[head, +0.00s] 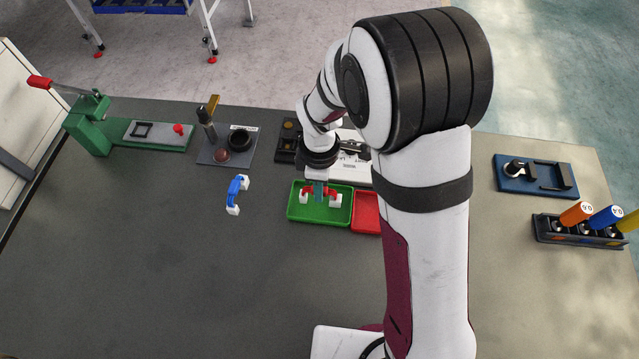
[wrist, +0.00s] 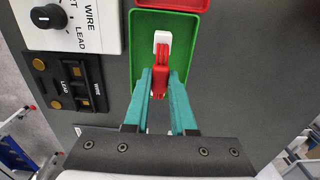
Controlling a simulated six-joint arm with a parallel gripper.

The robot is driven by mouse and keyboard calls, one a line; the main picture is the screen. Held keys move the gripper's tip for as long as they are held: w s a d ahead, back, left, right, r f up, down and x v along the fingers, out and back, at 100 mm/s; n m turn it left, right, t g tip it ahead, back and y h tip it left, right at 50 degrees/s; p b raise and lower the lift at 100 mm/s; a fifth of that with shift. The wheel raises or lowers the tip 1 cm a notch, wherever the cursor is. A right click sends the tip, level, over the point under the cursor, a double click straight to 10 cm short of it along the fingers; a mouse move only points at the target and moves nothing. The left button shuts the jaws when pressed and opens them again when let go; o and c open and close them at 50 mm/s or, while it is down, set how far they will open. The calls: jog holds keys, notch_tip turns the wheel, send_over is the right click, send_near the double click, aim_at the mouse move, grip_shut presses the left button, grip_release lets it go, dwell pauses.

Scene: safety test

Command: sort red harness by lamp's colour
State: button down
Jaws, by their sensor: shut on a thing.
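The red harness (head: 308,190), with white end connectors, is at the green tray (head: 322,215). My gripper (head: 319,190) is shut on its red middle, pointing down over the tray. In the wrist view the teal fingers (wrist: 160,80) pinch the red harness (wrist: 162,62), with one white connector showing over the green tray (wrist: 146,50). Whether the harness touches the tray floor is unclear. The red tray (head: 366,212) adjoins on the right, partly hidden by my arm. The white tester (wrist: 70,22) with a knob stands beside the trays; I cannot make out a lit lamp.
A blue harness (head: 237,193) lies left of the trays. A plate with a dark red dome (head: 222,155) and a green lever press (head: 90,125) stand further left. A blue fixture (head: 535,177) and a rack of coloured handles (head: 580,230) stand right. The front left table is clear.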

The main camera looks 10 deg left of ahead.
jog(key=shift+f, duration=0.7)
jog(key=c, duration=0.7)
grip_release()
jog(key=shift+o, duration=0.2)
jog(key=shift+r, duration=3.5)
